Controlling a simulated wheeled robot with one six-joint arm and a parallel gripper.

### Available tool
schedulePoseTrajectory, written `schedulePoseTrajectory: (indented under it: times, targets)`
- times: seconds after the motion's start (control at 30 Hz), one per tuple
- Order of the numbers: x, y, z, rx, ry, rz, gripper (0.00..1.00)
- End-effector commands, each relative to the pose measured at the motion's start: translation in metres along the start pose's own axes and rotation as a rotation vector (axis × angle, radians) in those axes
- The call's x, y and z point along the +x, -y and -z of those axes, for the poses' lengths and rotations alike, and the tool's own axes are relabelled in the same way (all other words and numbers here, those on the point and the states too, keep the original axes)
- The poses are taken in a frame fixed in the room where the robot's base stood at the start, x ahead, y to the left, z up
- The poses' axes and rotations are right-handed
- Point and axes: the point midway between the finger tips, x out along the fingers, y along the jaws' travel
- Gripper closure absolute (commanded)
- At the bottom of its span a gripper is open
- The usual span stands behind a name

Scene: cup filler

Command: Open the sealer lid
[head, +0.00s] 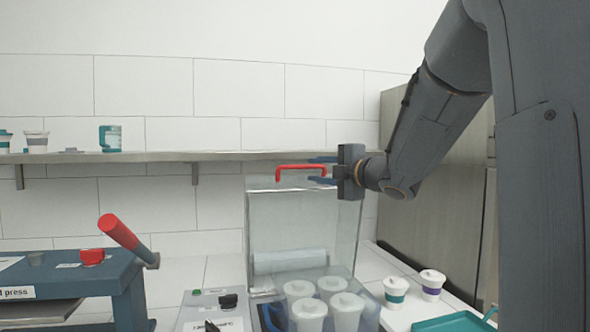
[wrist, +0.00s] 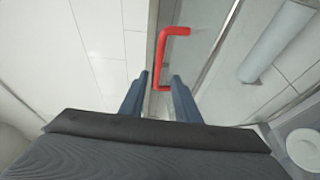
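The sealer's clear lid (head: 300,225) stands raised and upright behind the machine in the head view. Its red handle (head: 300,167) is at the lid's top edge, and it also shows in the wrist view (wrist: 163,60). My gripper (head: 322,170) is at the right end of the handle. In the wrist view the blue fingers of my gripper (wrist: 157,88) are apart, with the near end of the handle between them. Gaps show beside the handle, so the gripper is not closed on it.
Several white lidded cups (head: 346,308) stand in the sealer below the lid. Two more cups (head: 396,289) are on the counter at right, near a teal tray (head: 455,322). A blue press (head: 75,285) with a red-handled lever stands left. A wall shelf (head: 230,156) runs behind.

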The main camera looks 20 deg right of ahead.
Motion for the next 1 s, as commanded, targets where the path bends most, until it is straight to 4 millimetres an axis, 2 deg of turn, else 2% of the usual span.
schedulePoseTrajectory:
  times: [0.17,0.63,0.8,1.0]
  targets:
    - [0.005,-0.003,0.002,-0.019,-0.015,-0.006,0.71]
    - [0.069,-0.004,0.005,-0.018,-0.017,-0.005,0.71]
    - [0.077,-0.003,0.003,-0.017,-0.013,-0.006,0.71]
    - [0.078,-0.003,0.002,-0.017,-0.013,-0.006,0.71]
